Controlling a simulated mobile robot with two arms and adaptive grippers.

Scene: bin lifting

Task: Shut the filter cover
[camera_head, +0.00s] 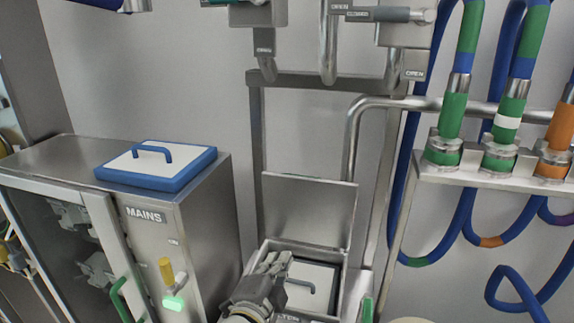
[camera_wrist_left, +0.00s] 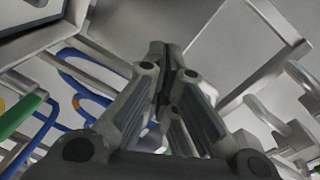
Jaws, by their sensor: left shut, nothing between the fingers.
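The filter cover (camera_head: 308,210) is a flat grey metal plate. It stands raised at the back of the filter box (camera_head: 342,297), so the box is open. Inside the box lies a pale filter panel (camera_head: 322,273) with a grey handle. My left gripper (camera_head: 279,260) is at the left part of the box, in front of the raised cover, and hides part of the box and its label. Its fingers are shut together and empty, as the left wrist view (camera_wrist_left: 165,52) also shows. I cannot tell whether it touches the box. My right gripper is not in view.
The MAINS cabinet (camera_head: 205,205) stands to the left, with a blue-edged white panel (camera_head: 157,165) on top and a yellow lever (camera_head: 167,271) on its front. A metal pipe (camera_head: 352,140) runs down behind the cover. Coloured hoses (camera_head: 455,105) hang from a rack at the right.

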